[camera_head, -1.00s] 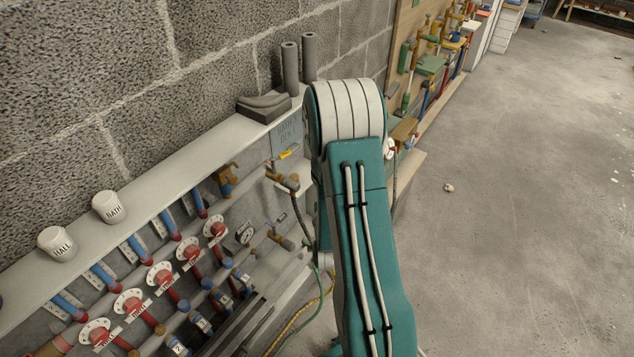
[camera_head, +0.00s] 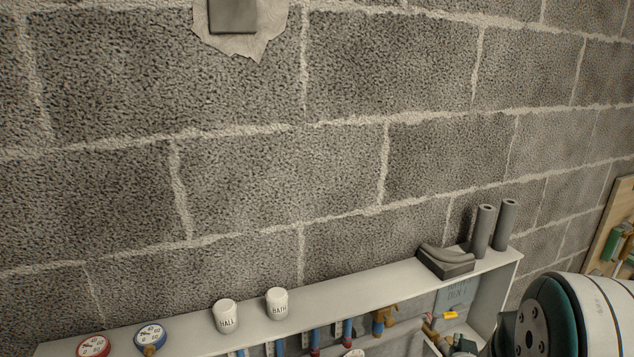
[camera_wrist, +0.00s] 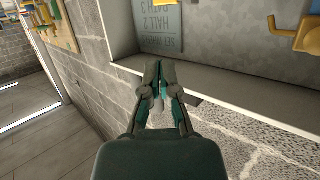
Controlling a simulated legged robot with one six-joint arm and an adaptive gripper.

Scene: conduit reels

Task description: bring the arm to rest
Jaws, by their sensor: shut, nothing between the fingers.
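My gripper (camera_wrist: 161,78) shows in the wrist view with its dark fingertips together and nothing between them. It is in front of the lower edge of the grey manifold cabinet (camera_wrist: 195,88), apart from it as far as I can tell. In the head view only a white and teal part of my arm shows at the lower right corner. My gripper is out of that view.
The cabinet's top shelf (camera_head: 350,293) holds white cups marked HALL (camera_head: 226,316) and BATH (camera_head: 277,304), a red gauge (camera_head: 93,346), a blue gauge (camera_head: 150,338) and grey pipe insulation tubes (camera_head: 484,230). A yellow-handled valve (camera_wrist: 295,27) juts out at right. Open floor (camera_wrist: 35,130) lies left.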

